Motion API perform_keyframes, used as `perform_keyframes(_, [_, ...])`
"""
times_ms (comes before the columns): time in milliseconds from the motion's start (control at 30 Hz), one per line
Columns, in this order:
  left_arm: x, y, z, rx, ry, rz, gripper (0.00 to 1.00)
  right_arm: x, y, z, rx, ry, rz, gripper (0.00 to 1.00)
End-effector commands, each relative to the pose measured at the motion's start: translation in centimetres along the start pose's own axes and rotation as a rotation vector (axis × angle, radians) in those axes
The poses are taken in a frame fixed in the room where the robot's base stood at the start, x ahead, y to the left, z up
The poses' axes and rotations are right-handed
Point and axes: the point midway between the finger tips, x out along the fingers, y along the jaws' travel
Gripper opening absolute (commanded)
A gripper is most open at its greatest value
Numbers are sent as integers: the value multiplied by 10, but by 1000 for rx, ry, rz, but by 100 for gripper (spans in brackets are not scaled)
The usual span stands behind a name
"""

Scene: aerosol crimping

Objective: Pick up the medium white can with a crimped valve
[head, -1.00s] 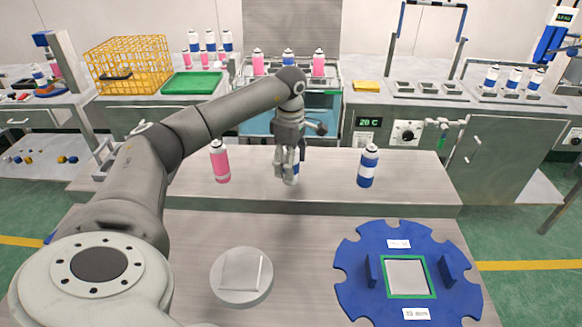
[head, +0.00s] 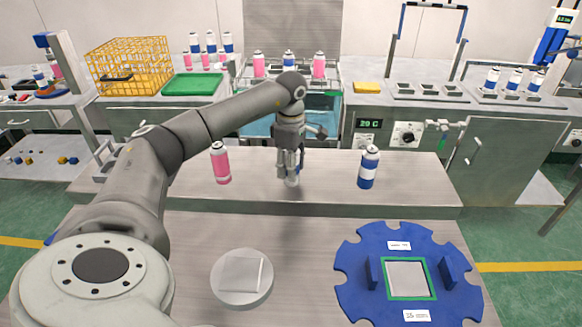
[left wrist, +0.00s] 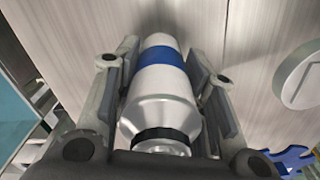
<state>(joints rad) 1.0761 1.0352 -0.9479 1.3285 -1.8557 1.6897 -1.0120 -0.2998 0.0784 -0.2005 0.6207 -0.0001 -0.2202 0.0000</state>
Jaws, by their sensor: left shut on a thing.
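A white can with a blue band (left wrist: 160,85) fills the middle of the left wrist view, its narrower shoulder and dark-ringed top toward the camera. My left gripper (head: 289,168) has its fingers on both sides of the can and is shut on it, over the raised metal shelf. In the head view the fingers hide most of this can; a small white part shows below them (head: 292,182). I cannot tell whether it touches the shelf. Another blue and white can (head: 368,167) stands upright to the right, and a pink can (head: 220,163) stands to the left. My right gripper is out of view.
The raised shelf (head: 420,185) is bare between the cans. In front are a round grey stand (head: 242,298) and a blue notched fixture (head: 350,295). Behind are a yellow wire basket (head: 128,62), a green tray (head: 190,85) and several more cans on benches.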

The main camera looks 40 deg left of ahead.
Motion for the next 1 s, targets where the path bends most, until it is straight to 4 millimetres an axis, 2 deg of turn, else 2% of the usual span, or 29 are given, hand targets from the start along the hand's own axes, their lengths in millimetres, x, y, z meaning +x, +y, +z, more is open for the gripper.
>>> perform_keyframes(167, [-12, 1, 0, 0, -1, 3, 15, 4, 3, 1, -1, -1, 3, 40])
perform_keyframes(300, [-34, -1, -1, -1, -2, 5, 15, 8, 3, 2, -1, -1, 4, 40])
perform_keyframes(367, [-43, -9, -6, -1, 0, 4, 15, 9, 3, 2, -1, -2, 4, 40])
perform_keyframes(567, [-90, -45, -26, -1, 1, 6, 15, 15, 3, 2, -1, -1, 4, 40])
perform_keyframes(800, [-112, -92, -51, -3, 3, 2, 15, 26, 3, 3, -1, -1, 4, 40])
perform_keyframes(1000, [-124, -115, -62, -1, 1, 2, 15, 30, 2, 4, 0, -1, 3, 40])
